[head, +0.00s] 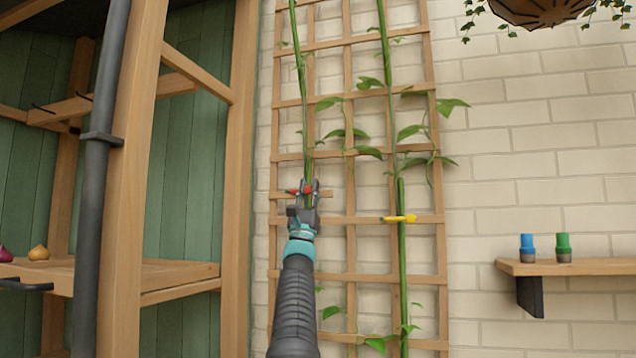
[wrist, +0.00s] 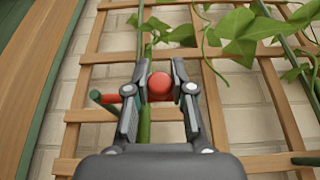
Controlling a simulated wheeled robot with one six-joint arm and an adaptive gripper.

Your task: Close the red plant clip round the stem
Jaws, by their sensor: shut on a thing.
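The red plant clip (head: 300,191) is at the left green stem (head: 303,85) on the wooden trellis. In the wrist view the clip (wrist: 160,86) shows a round red part between the two finger pads, with a red bar reaching left. My gripper (head: 308,188) is shut on the clip, and it also shows in the wrist view (wrist: 159,88). The stem (wrist: 144,125) runs upright just behind and below the clip. My fingers hide part of the clip, so I cannot tell whether it is closed round the stem.
A yellow clip (head: 399,218) sits on the right stem (head: 402,260). The trellis (head: 349,120) stands against a pale brick wall, with leaves (head: 405,132) around it. A shelf (head: 570,266) at right holds a blue (head: 527,247) and a green (head: 563,247) item. A wooden rack (head: 140,150) stands at left.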

